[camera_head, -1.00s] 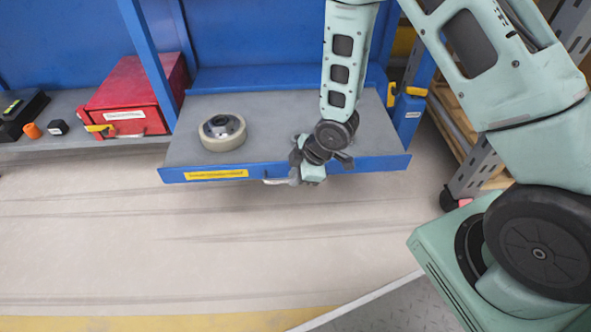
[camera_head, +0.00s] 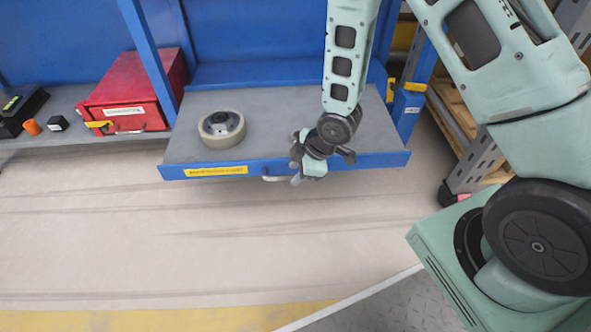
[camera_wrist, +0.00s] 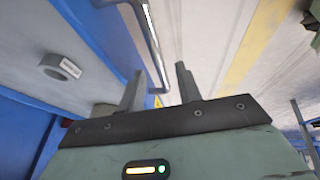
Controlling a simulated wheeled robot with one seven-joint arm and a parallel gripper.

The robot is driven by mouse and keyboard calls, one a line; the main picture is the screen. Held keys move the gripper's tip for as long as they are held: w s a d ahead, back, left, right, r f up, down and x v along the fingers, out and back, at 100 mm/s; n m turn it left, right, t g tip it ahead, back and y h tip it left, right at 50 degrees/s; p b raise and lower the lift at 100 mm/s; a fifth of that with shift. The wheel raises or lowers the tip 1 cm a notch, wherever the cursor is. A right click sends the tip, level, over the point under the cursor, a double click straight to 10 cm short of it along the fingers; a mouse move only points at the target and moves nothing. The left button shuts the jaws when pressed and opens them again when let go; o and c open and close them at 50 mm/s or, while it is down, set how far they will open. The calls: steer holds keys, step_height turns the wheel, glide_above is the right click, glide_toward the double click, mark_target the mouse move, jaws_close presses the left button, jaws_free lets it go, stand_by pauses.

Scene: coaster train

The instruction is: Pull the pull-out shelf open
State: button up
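The pull-out shelf (camera_head: 190,151) is a grey board with a blue front edge and a yellow label. It stands well out in front of the blue rack, farther forward than the grey shelf on its left. Its metal bar handle (camera_head: 274,179) is on the front edge and also shows in the wrist view (camera_wrist: 151,40). My gripper (camera_head: 297,180) is at the right end of the handle, in front of the edge. In the wrist view its two fingers (camera_wrist: 160,80) are apart, with the handle's near end showing between them. I cannot tell whether they touch it.
A pale roller wheel (camera_head: 222,129) lies on the pull-out shelf. A red case (camera_head: 130,90) and small items stand on the grey shelf (camera_head: 75,103) at left. A wooden pallet rack (camera_head: 465,130) is at right. The floor in front is clear.

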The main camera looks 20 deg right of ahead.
steer(key=p+v, duration=0.7)
steer(key=v, duration=0.9)
steer(key=shift+r, duration=0.25)
steer(key=s+a+r+m+g+h, duration=0.2)
steer(key=s+a+r+m, duration=0.25)
steer(key=s+r, duration=0.45)
steer(key=s+a+r+m+g+h, duration=0.1)
steer(key=s+a+r+m, duration=0.2)
steer(key=s+a+r, duration=0.5)
step_height(320, 180, up, 37)
steer(key=d+p, duration=0.2)
steer(key=p, duration=3.4)
steer(key=shift+r+p, duration=0.2)
steer(key=shift+p, duration=0.15)
steer(key=shift+s+f, duration=0.1)
steer(key=shift+f, duration=0.05)
